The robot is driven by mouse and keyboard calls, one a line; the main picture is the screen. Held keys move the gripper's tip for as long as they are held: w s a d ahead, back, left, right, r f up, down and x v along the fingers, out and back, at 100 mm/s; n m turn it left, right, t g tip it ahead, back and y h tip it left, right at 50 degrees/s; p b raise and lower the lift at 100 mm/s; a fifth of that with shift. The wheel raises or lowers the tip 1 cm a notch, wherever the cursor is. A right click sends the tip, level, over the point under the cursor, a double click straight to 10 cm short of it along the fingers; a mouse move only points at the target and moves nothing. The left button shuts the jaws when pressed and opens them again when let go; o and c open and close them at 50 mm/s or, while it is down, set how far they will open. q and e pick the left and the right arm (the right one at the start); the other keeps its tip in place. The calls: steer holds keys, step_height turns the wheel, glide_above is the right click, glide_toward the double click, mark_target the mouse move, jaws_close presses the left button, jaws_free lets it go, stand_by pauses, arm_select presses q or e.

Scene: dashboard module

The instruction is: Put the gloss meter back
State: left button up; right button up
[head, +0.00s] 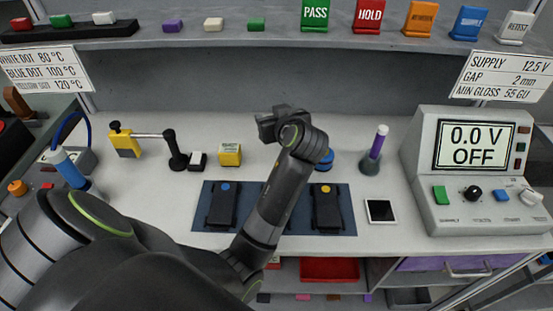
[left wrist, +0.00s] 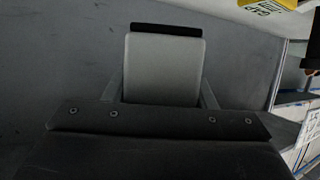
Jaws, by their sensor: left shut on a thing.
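My left gripper (head: 268,125) is raised above the middle of the bench. In the left wrist view, the gripper (left wrist: 162,92) is shut on a grey block with a black strip at its far end. I take this block to be the gloss meter (left wrist: 163,70); no label on it can be read. In the head view the block is hard to tell from the dark gripper. My right gripper is not in view.
A dark mat (head: 347,213) bears two black devices. A yellow block (head: 229,154), a black stand (head: 176,150), a purple-topped tool (head: 376,148) and a white-framed dark plate (head: 380,211) stand around it. A console (head: 474,172) reads 0.0 V OFF. A shelf (head: 350,43) overhangs the back.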

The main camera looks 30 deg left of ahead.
arm_select(q)
steer(key=shift+f, duration=0.45)
steer(key=f, duration=0.5)
steer(key=shift+d, duration=0.25)
steer(key=shift+a+f+p, duration=0.1)
steer(key=shift+f+p, duration=0.3)
steer(key=shift+f, duration=1.55)
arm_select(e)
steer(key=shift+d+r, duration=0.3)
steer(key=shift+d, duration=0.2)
arm_select(q)
steer(key=shift+f, duration=0.15)
steer(key=o, duration=1.1)
steer(key=shift+o, duration=0.2)
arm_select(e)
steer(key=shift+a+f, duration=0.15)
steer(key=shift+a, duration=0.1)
